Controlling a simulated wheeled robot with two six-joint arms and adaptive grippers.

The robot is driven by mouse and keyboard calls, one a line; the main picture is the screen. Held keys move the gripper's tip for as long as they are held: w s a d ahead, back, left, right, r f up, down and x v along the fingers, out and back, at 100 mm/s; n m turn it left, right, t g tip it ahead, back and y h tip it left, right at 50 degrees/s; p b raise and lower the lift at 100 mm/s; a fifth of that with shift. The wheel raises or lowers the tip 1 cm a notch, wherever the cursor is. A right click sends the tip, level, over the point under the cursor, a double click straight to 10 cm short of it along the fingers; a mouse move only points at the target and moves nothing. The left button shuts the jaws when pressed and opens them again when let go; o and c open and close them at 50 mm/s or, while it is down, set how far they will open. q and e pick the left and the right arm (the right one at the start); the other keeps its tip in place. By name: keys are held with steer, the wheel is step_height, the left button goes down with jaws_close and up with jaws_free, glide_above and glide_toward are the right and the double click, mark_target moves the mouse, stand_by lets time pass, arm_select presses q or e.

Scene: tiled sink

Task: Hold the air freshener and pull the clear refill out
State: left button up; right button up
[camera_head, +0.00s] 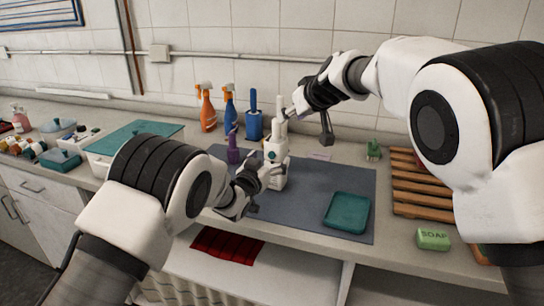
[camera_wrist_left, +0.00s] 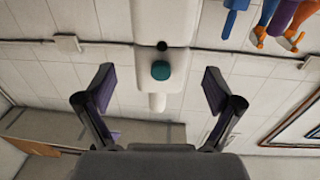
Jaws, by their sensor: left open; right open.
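The white air freshener (camera_head: 279,150) stands upright on the grey mat, with a teal round button on its front. A narrow pale piece (camera_head: 281,104) sticks up from its top; it looks like the refill, but I cannot tell how clear it is. My left gripper (camera_head: 263,190) is open beside the freshener's lower body. In the left wrist view, which is upside down, the freshener (camera_wrist_left: 170,50) stands in line with the gap between the open fingers (camera_wrist_left: 157,90). My right gripper (camera_head: 306,126) is open, one finger close to the pale piece; contact is unclear.
Orange (camera_head: 208,112) and blue (camera_head: 229,110) spray bottles, a blue container (camera_head: 254,125) and a purple bottle (camera_head: 233,148) stand behind and left. A teal tray (camera_head: 347,212) lies on the mat (camera_head: 310,205). A wooden rack (camera_head: 420,190) and green soap (camera_head: 433,239) are at right.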

mark_target(276, 151)
arm_select(q)
steer(key=x, duration=0.4)
steer(key=shift+w+d+f, duration=0.1)
steer(key=shift+w+f, duration=0.1)
steer(key=shift+w, duration=0.15)
steer(key=shift+w+d, duration=0.15)
steer(key=shift+w, duration=0.25)
steer(key=shift+r, duration=0.1)
steer(key=c, duration=1.5)
steer(key=shift+c, duration=0.2)
